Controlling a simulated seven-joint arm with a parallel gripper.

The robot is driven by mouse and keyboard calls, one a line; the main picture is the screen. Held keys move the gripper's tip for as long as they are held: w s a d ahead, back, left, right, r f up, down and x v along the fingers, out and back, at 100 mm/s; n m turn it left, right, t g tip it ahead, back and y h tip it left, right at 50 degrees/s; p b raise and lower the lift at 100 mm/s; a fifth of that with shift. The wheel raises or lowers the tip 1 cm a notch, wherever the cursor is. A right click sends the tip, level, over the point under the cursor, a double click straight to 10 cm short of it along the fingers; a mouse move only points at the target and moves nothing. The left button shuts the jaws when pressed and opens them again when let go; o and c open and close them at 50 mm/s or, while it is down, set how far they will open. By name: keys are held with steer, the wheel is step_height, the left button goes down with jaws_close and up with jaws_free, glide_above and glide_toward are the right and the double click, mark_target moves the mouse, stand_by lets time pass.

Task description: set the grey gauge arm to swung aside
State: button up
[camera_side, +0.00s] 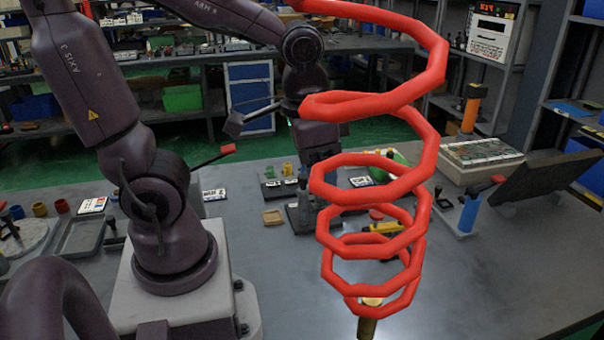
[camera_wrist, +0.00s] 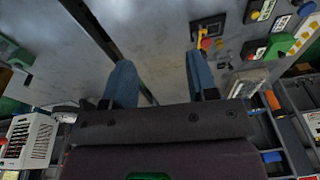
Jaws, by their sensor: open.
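My gripper (camera_wrist: 160,78) is open in the wrist view, its two blue fingers wide apart with nothing between them but grey bench. In the side view my gripper (camera_side: 318,150) is partly hidden behind the red coil, above the small blocks. I cannot pick out the grey gauge arm with certainty. A dark upright fixture (camera_side: 302,212) stands on the bench below my gripper. A yellow valve part with a red knob (camera_wrist: 206,43) lies just beyond the right finger in the wrist view, apart from it as far as I can tell.
A red coiled hose (camera_side: 432,155) hides much of the middle in the side view. Small labelled blocks (camera_side: 272,187) stand behind the fixture. A dark tilted panel (camera_side: 545,180) and a parts tray (camera_side: 483,152) are at right. The front right bench is clear.

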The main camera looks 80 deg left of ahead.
steer(key=w+a+f+m+g+y, duration=0.35)
steer(key=a+f+m+y, duration=0.3)
steer(key=f, duration=0.25)
steer(key=w+a+f+m+g+y, duration=0.2)
steer(key=a+f+m+g+y, duration=0.35)
steer(key=f+y, duration=0.35)
steer(key=s+a+r+m+t+y, duration=0.1)
steer(key=a+t, duration=0.1)
steer(key=a, duration=1.2)
steer(key=shift+s+r+m, duration=0.25)
steer(key=shift+s+m, duration=0.05)
steer(key=shift+c, duration=0.5)
steer(key=shift+d, duration=0.1)
jaws_close()
